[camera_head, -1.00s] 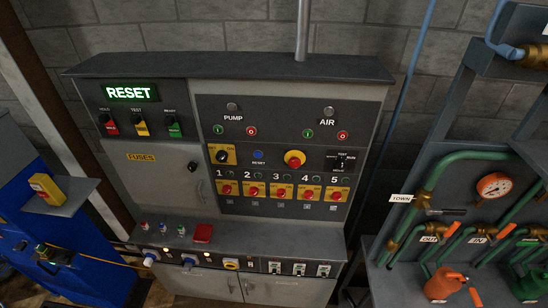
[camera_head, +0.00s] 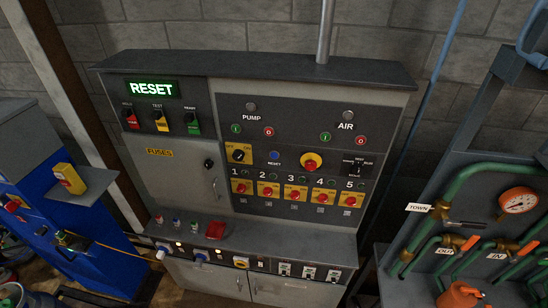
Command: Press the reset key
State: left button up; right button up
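The control cabinet (camera_head: 230,226) stands against the wall in the middle of the view. A small round blue key (camera_head: 274,154) sits on its dark panel, with a RESET label (camera_head: 276,164) just below it. A lit green RESET display (camera_head: 151,89) is at the cabinet's upper left. Neither of my grippers shows in this view, and nothing touches the blue key.
A yellow rotary switch (camera_head: 239,154) is left of the blue key and a red knob on yellow (camera_head: 311,163) right of it. Numbered red knobs line the row below. The cabinet's shelf holds a red object (camera_head: 215,230). A pipe rack (camera_head: 460,205) stands at right, a blue machine (camera_head: 75,235) at left.

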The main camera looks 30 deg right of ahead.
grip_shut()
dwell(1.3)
